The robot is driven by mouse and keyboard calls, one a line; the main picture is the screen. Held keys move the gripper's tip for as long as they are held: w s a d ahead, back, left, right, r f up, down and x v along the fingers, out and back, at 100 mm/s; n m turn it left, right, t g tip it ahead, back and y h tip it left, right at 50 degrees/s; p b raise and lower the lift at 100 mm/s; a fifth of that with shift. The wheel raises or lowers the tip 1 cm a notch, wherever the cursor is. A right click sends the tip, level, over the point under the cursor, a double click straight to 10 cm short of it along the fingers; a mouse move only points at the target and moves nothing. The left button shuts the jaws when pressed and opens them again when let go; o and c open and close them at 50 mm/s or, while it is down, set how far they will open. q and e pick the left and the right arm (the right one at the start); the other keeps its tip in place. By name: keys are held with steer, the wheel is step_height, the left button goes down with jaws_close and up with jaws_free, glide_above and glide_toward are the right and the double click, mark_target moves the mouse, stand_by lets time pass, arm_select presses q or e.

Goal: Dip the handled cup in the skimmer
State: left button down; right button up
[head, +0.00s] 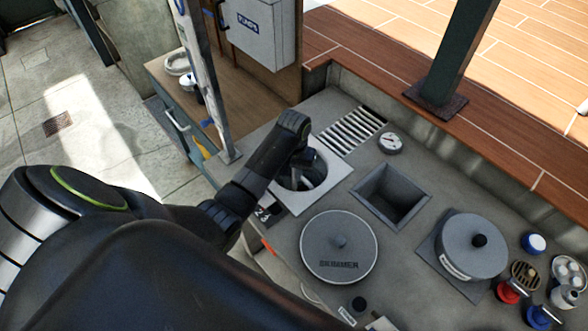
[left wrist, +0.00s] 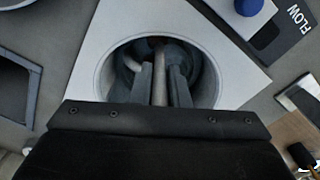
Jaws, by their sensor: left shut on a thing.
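The skimmer lid (head: 338,262), a round grey disc lettered SKIMMER, lies on the deck. Beyond it, a white square plate (head: 333,170) surrounds a round opening; the plate also fills the middle of the left wrist view (left wrist: 88,75). My left gripper (head: 302,172) points down into this opening. In the left wrist view its fingers (left wrist: 160,88) are shut on a pale, slim handle (left wrist: 160,66) inside the opening. The cup body is mostly hidden by the gripper and shadow, so I cannot tell how deep it sits or whether it touches water. My right gripper is not in view.
A square recess (head: 392,196) lies right of the opening, with a grate (head: 350,131) and a gauge (head: 390,143) behind. A grey lidded drum (head: 471,247) and several small caps and jars stand at right. A metal post (head: 207,85) rises close behind my arm.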

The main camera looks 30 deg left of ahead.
arm_select(q)
steer(key=shift+f+b, duration=1.6)
steer(key=shift+f, duration=1.7)
step_height(320, 180, up, 6)
steer(key=p, duration=0.6)
steer(key=shift+p, duration=0.35)
step_height(320, 180, up, 10)
glide_above(294, 185)
steer(key=shift+w+a, duration=0.15)
steer(key=shift+w, duration=0.05)
steer(key=shift+r, duration=0.35)
stand_by(0.9)
